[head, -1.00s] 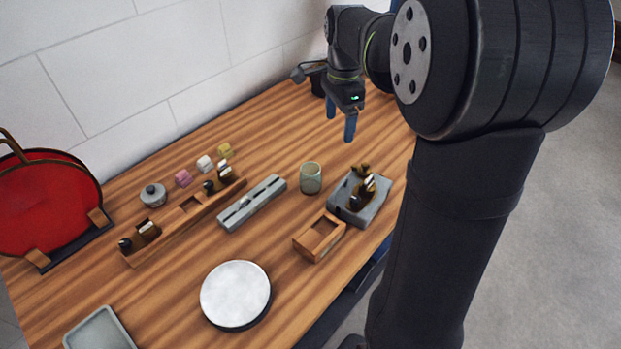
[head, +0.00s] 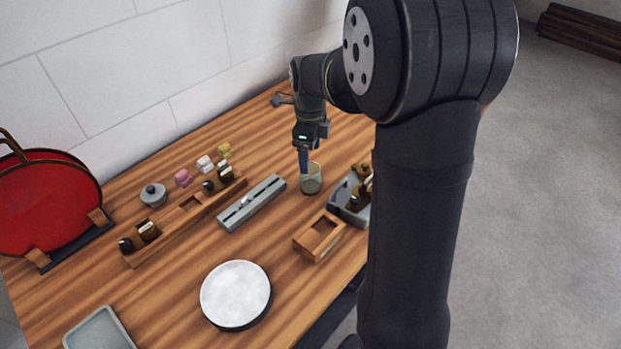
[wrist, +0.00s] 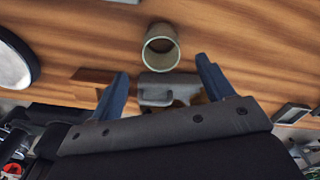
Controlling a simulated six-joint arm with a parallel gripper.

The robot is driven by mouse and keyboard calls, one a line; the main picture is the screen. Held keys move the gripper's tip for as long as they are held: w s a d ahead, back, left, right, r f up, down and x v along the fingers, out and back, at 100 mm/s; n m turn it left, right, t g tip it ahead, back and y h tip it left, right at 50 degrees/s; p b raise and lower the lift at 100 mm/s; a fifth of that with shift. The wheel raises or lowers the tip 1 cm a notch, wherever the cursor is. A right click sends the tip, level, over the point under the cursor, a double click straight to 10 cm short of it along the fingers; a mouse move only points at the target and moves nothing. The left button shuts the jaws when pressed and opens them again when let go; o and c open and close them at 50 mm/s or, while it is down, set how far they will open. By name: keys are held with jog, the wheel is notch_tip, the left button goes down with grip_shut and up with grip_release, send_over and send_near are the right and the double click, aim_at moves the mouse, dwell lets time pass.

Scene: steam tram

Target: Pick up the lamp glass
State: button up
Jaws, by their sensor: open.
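The lamp glass, a pale green open-topped cylinder (head: 312,182), stands upright on the wooden table right of the grey slotted block. In the wrist view it shows as a ring-mouthed tube (wrist: 161,50), just beyond the fingertips and between their lines. My gripper (head: 304,168) points down with its blue fingers at the upper left rim of the glass in the head view. The fingers (wrist: 162,72) are spread apart with nothing between them. I cannot tell whether a finger touches the glass.
A grey slotted block (head: 252,203) lies left of the glass. A small open wooden box (head: 318,237) and a grey tray with dark bottles (head: 347,207) stand nearby, the tray partly hidden by my arm. A wooden rack (head: 180,225) and a white round disc (head: 236,292) are farther left.

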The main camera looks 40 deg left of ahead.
aim_at(311, 179)
notch_tip(311, 179, down, 9)
jog(key=shift+f, duration=0.1)
dwell(0.4)
jog(key=shift+c, duration=0.4)
jog(key=c, duration=1)
